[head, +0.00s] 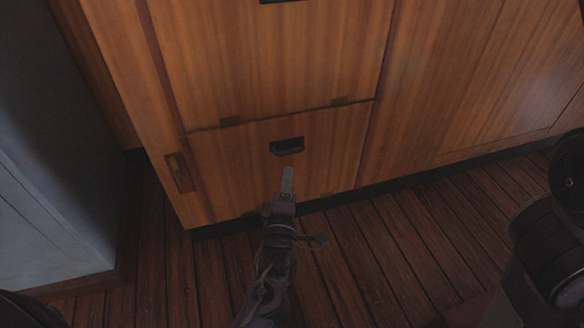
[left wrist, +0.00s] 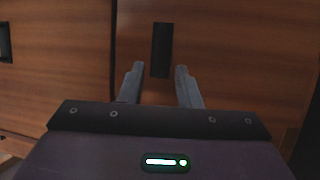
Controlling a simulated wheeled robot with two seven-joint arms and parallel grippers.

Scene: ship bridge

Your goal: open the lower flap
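The lower flap (head: 235,170) is a wooden panel low in the cabinet front, and it looks closed, flush with the wood around it. A dark recessed handle (head: 287,146) sits near its upper middle. The handle also shows as a dark upright slot in the left wrist view (left wrist: 162,50). My left gripper (head: 288,172) is just below the handle in the head view. In the left wrist view its two fingers (left wrist: 158,75) are spread apart with nothing between them, pointing towards the slot. Whether they touch the panel cannot be told. My right gripper is not in view.
An upper flap (head: 265,60) sits above, with small hinges (head: 230,121) along its lower edge. A grey cabinet (head: 50,150) stands at left. The plank floor (head: 400,235) in front is clear.

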